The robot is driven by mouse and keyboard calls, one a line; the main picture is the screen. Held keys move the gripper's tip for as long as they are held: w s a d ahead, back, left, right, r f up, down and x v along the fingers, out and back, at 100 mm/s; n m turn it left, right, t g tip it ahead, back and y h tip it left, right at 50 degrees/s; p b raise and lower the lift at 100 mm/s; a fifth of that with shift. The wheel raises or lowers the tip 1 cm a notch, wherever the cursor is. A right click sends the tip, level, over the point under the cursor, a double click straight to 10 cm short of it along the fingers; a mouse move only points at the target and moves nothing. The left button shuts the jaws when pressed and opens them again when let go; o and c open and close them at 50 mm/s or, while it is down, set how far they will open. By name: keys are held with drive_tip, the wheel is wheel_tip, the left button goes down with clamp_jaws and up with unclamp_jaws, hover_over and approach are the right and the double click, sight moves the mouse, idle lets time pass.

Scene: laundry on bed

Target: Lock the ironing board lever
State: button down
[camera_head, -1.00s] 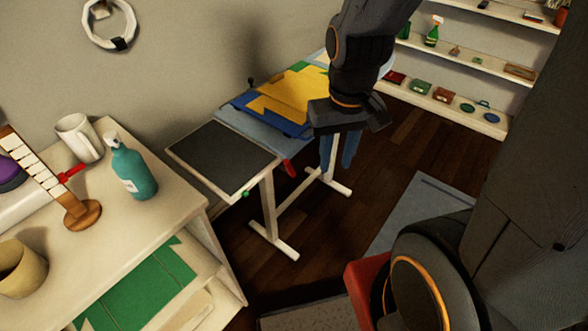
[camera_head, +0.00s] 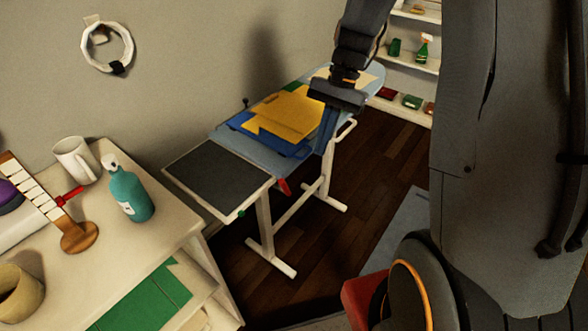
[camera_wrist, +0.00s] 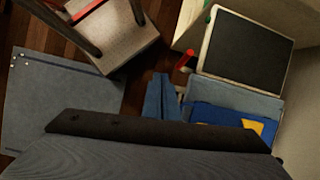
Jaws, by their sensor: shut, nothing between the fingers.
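The ironing board (camera_head: 361,84) has a light blue cover, with a dark grey pad (camera_head: 212,178) at its near end. A red lever (camera_head: 284,187) hangs under the board's front edge beside the pad. It also shows in the wrist view (camera_wrist: 185,62), just beyond the fingertips. A small green knob (camera_head: 241,213) sits at the pad's corner. My gripper (camera_head: 325,138) is shut and empty, with its blue fingers pointing down by the board's front edge, right of the lever and apart from it. Its fingers also show in the wrist view (camera_wrist: 164,96).
Folded yellow and blue cloth (camera_head: 290,113) lies on the board. White legs (camera_head: 263,228) stand on dark wooden floor. A cabinet (camera_head: 165,232) at left holds a teal spray bottle (camera_head: 130,190) and a white mug (camera_head: 77,160). Shelves (camera_head: 402,106) stand at the back.

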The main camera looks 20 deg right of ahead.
drive_tip(key=w+d+m+y, duration=0.1)
drive_tip(key=w+m+y, duration=0.1)
drive_tip(key=w, duration=0.3)
drive_tip(key=shift+w+d+f+m+y, duration=0.15)
drive_tip(key=shift+w+d+m+y, duration=0.25)
drive_tip(key=shift+m, duration=0.5)
drive_tip(key=s+a+r+p+x, duration=0.1)
drive_tip(key=p+x, duration=0.4)
drive_tip(key=x, duration=0.8)
drive_tip(key=shift+s+a, duration=0.15)
drive_tip(key=shift+a, duration=0.2)
drive_tip(key=shift+r, duration=0.15)
